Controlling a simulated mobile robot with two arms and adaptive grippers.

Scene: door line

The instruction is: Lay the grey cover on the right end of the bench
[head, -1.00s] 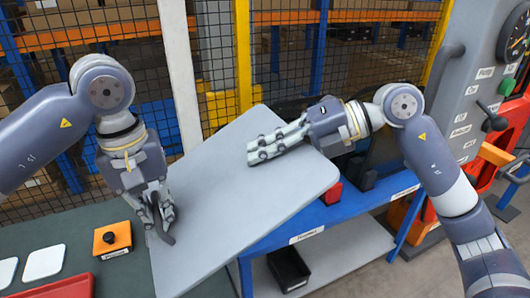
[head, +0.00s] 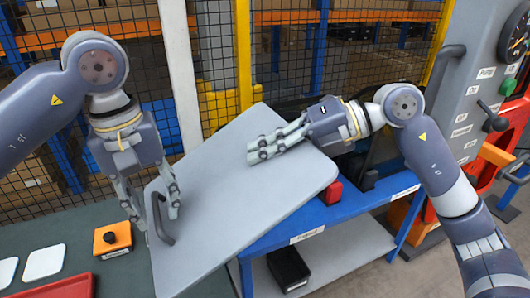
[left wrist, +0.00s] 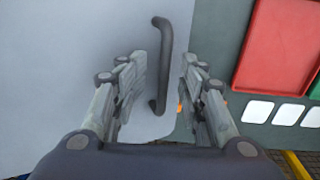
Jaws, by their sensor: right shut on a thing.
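The grey cover (head: 235,195) is a large flat panel lying slantwise from the dark green worktop at left to the blue bench (head: 340,208) at right. Whether its whole underside rests on something is hidden. A dark bar handle (head: 159,220) stands on its left part. My left gripper (head: 157,214) is open around this handle, and in the left wrist view the handle (left wrist: 161,65) shows between the spread fingers, apart from them. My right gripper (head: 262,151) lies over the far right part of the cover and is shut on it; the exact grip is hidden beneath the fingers.
An orange box with a black knob (head: 112,237), white squares (head: 44,262) and a red tray (head: 60,288) sit on the green worktop (head: 80,230). A red block (head: 330,192) sits by the cover's right corner. A black bin (head: 288,268) stands on the lower shelf. Mesh fencing is behind.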

